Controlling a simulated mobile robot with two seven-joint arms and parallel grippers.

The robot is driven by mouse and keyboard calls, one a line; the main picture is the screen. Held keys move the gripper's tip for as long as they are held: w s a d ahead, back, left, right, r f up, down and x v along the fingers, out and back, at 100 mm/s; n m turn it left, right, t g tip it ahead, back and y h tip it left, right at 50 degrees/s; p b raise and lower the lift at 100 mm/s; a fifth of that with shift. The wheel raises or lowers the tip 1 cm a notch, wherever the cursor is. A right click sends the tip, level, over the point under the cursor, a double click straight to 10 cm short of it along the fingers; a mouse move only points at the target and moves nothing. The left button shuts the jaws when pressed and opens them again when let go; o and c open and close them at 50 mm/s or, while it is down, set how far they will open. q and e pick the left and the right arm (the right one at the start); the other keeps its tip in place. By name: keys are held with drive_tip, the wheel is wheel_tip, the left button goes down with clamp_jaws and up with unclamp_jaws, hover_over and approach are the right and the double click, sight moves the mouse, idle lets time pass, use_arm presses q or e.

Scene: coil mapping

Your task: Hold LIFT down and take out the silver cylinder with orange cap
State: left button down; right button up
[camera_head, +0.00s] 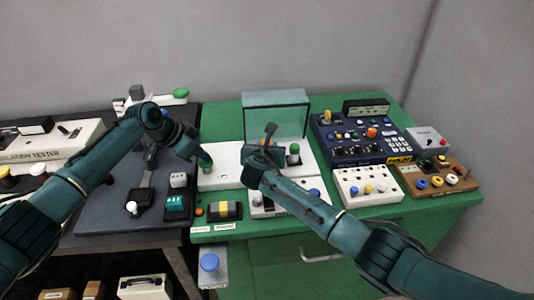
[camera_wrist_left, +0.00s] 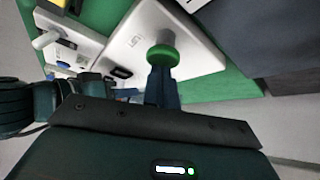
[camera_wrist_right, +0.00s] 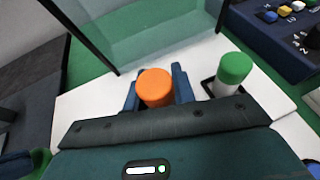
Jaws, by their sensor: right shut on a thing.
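The white case (camera_head: 225,155) stands on the green bench with its clear lid (camera_head: 276,112) raised. My left gripper (camera_head: 204,160) has its fingers together, their tips on the green LIFT button (camera_wrist_left: 162,56) at the case's left part.
A blue control panel (camera_head: 360,138) and a white box with coloured knobs (camera_head: 368,187) stand to the right. A dark mat (camera_head: 120,205) with a lever device lies to the left. The raised lid is close behind my right gripper.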

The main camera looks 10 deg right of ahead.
use_arm(q)
drive_tip(key=shift+f, duration=0.1)
use_arm(e)
drive_tip(key=s+r, duration=0.9)
drive_tip(key=r, duration=0.3)
drive_tip(key=shift+r, duration=0.35)
use_arm(q)
wheel_tip(320, 180, up, 8)
idle(1.1)
